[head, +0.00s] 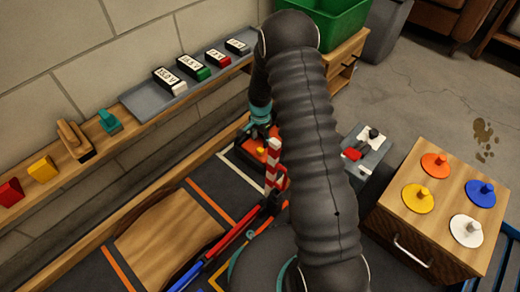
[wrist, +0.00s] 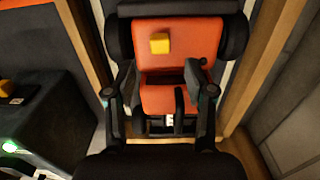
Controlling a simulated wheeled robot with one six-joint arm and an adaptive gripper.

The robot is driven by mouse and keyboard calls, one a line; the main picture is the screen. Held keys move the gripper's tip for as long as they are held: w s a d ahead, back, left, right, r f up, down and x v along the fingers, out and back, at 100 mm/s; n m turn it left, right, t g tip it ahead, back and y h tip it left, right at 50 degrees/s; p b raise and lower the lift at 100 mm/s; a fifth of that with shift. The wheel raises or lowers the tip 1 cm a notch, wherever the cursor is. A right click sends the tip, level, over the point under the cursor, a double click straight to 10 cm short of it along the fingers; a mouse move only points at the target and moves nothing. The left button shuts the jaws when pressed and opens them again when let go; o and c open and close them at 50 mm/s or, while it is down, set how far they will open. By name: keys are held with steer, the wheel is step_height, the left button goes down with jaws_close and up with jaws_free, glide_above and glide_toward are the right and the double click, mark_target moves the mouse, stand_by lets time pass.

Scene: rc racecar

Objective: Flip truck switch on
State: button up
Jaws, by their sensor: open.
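The orange truck (wrist: 180,75) with black wheels fills the middle of the wrist view, with a yellow block (wrist: 159,43) on its top. A thin black upright part (wrist: 179,105) stands at its near end, and a small white part (wrist: 170,121) shows below it; I cannot tell which is the switch or how it is set. My gripper (wrist: 160,93) is open, its two fingers apart on either side of the truck's near end. I cannot tell whether they touch it. In the head view the truck (head: 243,151) is partly hidden by my gripper and arm.
A red-and-white striped post (head: 273,152) stands close to the truck. A wooden ramp (head: 170,240) lies at the lower left. A wooden cabinet (head: 445,200) with coloured knobbed discs stands at right.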

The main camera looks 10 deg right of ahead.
mark_target(260, 150)
steer(key=shift+f+b, duration=0.35)
steer(key=shift+f, duration=2.85)
jaws_close()
